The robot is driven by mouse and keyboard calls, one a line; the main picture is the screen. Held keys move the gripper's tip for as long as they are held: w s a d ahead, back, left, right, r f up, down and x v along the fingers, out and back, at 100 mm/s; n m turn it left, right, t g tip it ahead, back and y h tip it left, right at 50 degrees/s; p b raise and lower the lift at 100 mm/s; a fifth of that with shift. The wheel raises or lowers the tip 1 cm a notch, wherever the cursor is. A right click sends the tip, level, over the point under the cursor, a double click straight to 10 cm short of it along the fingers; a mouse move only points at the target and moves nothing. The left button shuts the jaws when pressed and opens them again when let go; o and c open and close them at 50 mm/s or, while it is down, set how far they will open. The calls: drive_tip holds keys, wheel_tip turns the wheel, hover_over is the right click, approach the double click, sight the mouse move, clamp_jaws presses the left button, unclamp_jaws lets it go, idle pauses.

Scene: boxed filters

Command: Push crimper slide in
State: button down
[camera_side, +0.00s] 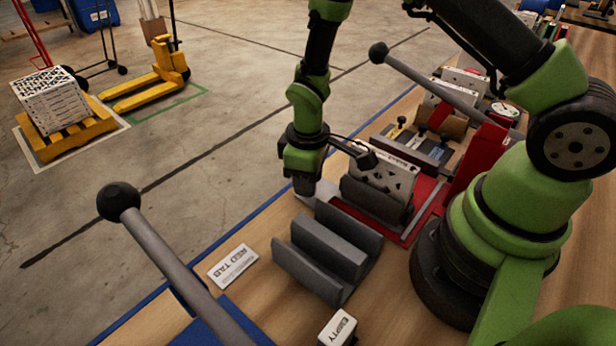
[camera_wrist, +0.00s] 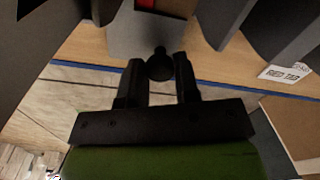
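The crimper has a red base (camera_side: 428,190) on the wooden bench. A white box with dark holes (camera_side: 388,178) stands in a dark grey holder (camera_side: 372,200) on it. A light grey slide plate (camera_side: 322,190) sits at the crimper's near-left end; in the wrist view the plate (camera_wrist: 140,36) has a black round knob (camera_wrist: 159,66). My gripper (camera_side: 305,188) is low at that end. In the wrist view its two fingers (camera_wrist: 158,82) stand apart, one on each side of the knob, with narrow dark gaps. The side view hides the knob behind my gripper.
A grey slotted block (camera_side: 325,250) stands close in front. A RED TAB card (camera_side: 233,266) and an EMPTY marker (camera_side: 338,330) lie nearby. Ball-ended grey levers reach over the bench at front left (camera_side: 170,255) and back (camera_side: 430,78). Open floor lies left.

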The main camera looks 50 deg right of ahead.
drive_tip(key=d, duration=1)
drive_tip(key=shift+d, duration=0.3)
drive_tip(key=c, duration=0.9)
unclamp_jaws()
drive_tip(key=shift+o, duration=0.2)
drive_tip(key=shift+r, duration=0.1)
wheel_tip(320, 180, up, 7)
drive_tip(key=shift+r, duration=0.2)
drive_tip(key=shift+w+a, duration=0.1)
drive_tip(key=shift+a, duration=0.05)
